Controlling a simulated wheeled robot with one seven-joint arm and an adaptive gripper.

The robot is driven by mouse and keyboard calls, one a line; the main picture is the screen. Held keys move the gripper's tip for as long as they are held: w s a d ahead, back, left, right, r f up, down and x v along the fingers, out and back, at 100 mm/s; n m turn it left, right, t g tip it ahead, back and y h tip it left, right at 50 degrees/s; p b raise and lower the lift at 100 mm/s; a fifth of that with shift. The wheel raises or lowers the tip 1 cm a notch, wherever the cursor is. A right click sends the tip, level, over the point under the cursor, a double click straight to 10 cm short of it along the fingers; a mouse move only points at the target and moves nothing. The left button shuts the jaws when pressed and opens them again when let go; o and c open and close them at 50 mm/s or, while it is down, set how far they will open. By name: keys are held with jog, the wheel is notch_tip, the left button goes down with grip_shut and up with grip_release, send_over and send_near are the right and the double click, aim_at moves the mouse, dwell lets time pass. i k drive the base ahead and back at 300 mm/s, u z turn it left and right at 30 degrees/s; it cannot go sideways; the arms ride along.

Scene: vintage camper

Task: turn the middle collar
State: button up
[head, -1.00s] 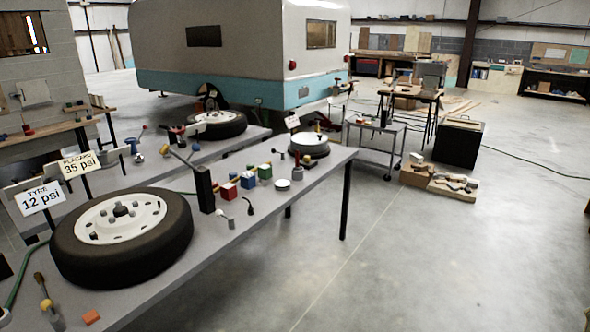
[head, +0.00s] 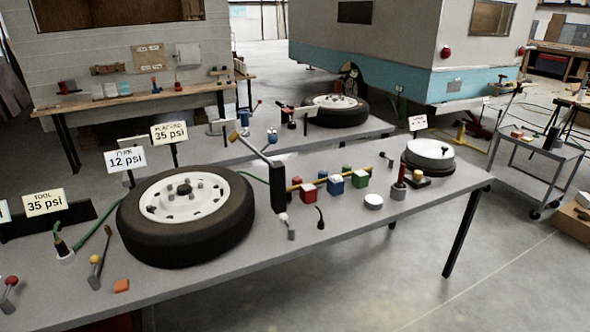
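The rod runs from a black upright post (head: 277,186) with a slanted grey lever. How the blocks are fixed to the rod is too small to tell. My gripper is not in view.
A tyre on a white wheel (head: 243,222) lies left of the post. Small levers (head: 290,228) and a white round cap (head: 373,202) stand in front of the blocks. A round drum (head: 428,160) is at the bench's right end. Open floor lies in front right.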

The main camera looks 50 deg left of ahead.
aim_at(322, 175)
jog(key=u, duration=0.75)
jog(key=i, duration=0.7)
jog(key=u, duration=0.9)
